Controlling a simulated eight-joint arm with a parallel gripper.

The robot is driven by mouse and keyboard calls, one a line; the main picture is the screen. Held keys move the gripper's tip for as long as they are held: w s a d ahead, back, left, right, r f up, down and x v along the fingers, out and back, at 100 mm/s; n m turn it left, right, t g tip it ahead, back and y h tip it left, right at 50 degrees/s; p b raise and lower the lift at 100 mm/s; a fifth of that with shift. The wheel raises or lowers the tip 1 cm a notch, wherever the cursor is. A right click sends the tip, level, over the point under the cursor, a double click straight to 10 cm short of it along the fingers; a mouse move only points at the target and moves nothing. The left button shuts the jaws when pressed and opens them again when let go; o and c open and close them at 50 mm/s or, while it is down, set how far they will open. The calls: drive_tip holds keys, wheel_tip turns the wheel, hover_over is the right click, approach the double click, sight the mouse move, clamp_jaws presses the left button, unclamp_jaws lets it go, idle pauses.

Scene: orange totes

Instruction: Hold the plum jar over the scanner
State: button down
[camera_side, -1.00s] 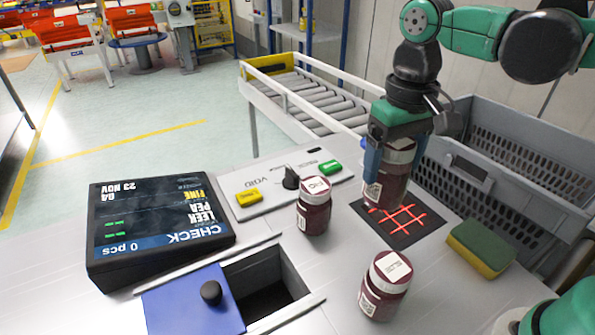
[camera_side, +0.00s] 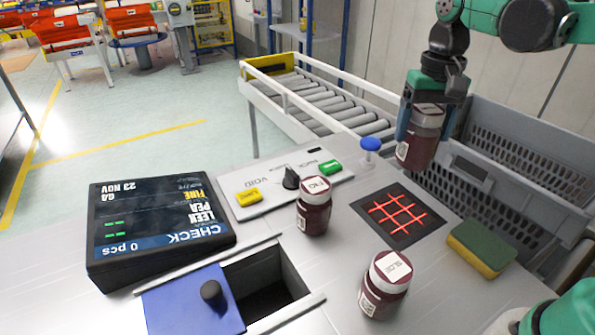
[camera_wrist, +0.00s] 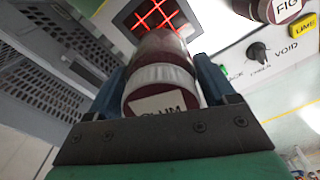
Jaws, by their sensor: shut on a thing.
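The plum jar (camera_side: 418,140), dark red with a white lid, is held in my gripper (camera_side: 421,125), raised behind and to the right of the scanner in the side view. In the wrist view the jar's lid (camera_wrist: 163,92) shows part of a label ending in "UM" between the two blue fingers. The scanner (camera_side: 398,215) is a dark square with glowing red grid lines set in the bench. It also shows in the wrist view (camera_wrist: 150,17), beyond the jar and partly covered by it. The jar is clear of the bench.
A fig jar (camera_side: 314,208) and a sloe jar (camera_side: 385,287) stand upright on the bench. A sponge (camera_side: 481,249) lies right of the scanner. A blue button (camera_side: 371,145) stands behind it. Grey crates (camera_side: 510,190) are at right, a display (camera_side: 155,230) at left, an open bin (camera_side: 265,295) in front.

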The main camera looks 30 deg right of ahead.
sight(419, 149)
drive_tip(key=shift+d+f, duration=0.2)
drive_tip(key=shift+f, duration=0.2)
wheel_tip(419, 149, down, 8)
idle(0.4)
drive_tip(key=shift+r, duration=2.35)
